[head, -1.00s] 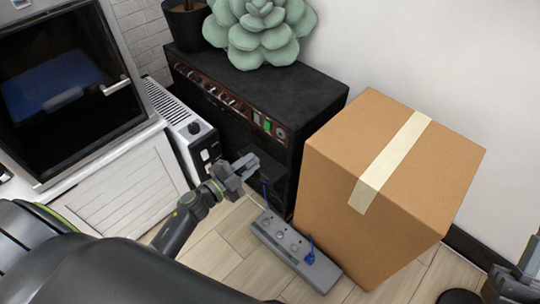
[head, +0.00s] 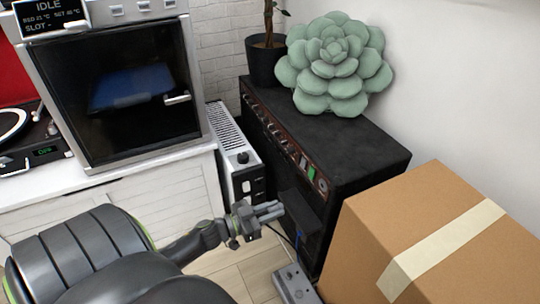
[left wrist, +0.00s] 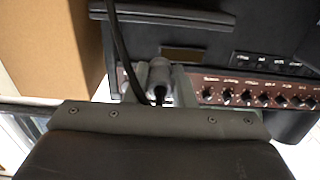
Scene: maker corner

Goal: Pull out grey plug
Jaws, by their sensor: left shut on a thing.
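The grey plug (left wrist: 160,78) shows in the left wrist view with a black cable (left wrist: 122,50) near it. My left gripper (head: 271,211) is shut on the grey plug, which sits between its fingers. In the head view the gripper is in front of the black amplifier (head: 338,165), and the plug is hard to make out there. I cannot tell whether the plug is still seated in a socket. My right gripper is out of view.
A taped cardboard box (head: 420,235) stands at the right, close to the amplifier. A white heater (head: 238,165) stands left of the amplifier, beside the cabinet with the printer (head: 145,85). A succulent-shaped cushion (head: 335,65) and a plant pot (head: 265,62) sit on the amplifier.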

